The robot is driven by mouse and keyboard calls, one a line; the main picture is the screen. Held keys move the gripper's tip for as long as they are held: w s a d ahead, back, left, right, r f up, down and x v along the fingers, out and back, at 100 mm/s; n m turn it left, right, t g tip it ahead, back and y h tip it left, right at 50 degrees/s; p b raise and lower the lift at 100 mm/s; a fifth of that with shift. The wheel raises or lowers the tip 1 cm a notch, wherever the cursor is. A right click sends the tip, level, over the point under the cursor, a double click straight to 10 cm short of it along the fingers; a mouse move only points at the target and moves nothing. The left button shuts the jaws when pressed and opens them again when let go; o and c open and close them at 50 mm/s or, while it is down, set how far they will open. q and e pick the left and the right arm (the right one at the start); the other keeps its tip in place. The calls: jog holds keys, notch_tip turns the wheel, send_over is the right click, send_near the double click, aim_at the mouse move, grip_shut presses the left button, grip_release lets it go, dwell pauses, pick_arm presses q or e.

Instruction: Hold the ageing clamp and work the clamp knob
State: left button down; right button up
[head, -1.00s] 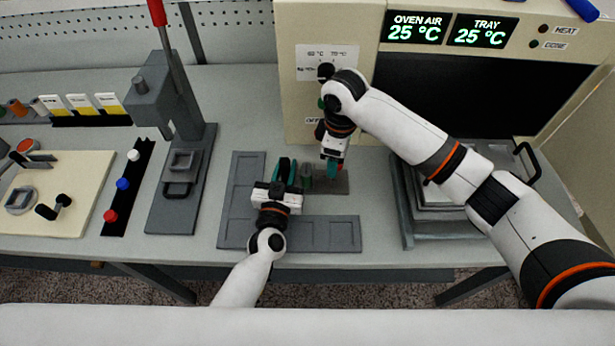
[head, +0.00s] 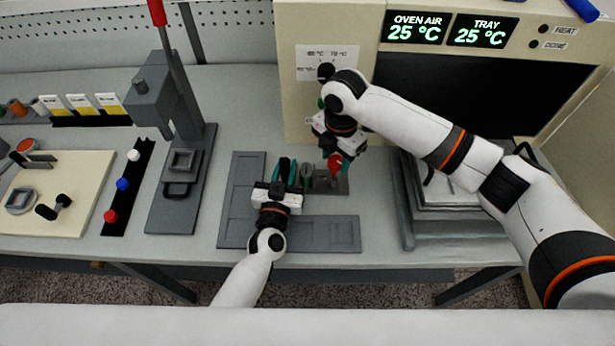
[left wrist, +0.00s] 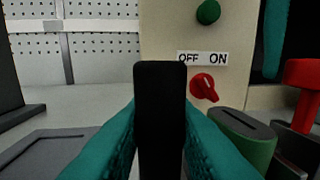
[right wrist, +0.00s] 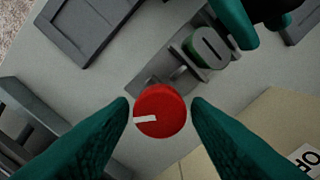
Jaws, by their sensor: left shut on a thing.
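The ageing clamp (head: 321,187) is a small grey fixture on the table below the oven front. A green piece (right wrist: 193,52) with a slotted grey top sits in it. The clamp knob is red with a white mark (right wrist: 160,108); it also shows in the left wrist view (left wrist: 304,85). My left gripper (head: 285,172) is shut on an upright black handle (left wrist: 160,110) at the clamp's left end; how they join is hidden. My right gripper (right wrist: 160,100) points down at the knob, one finger each side, with narrow gaps visible.
The oven front (head: 300,110) with its red OFF/ON switch (left wrist: 203,87) rises just behind the clamp. A grey L-shaped tray (head: 240,215) lies left and in front. A stacked grey press or tray (head: 440,228) stands at right. A lever press (head: 178,190) stands further left.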

jog(key=c, duration=0.8)
jog(key=shift+o, duration=0.2)
jog(key=m, duration=1.2)
jog(key=shift+m, duration=0.3)
jog(key=o, duration=1.1)
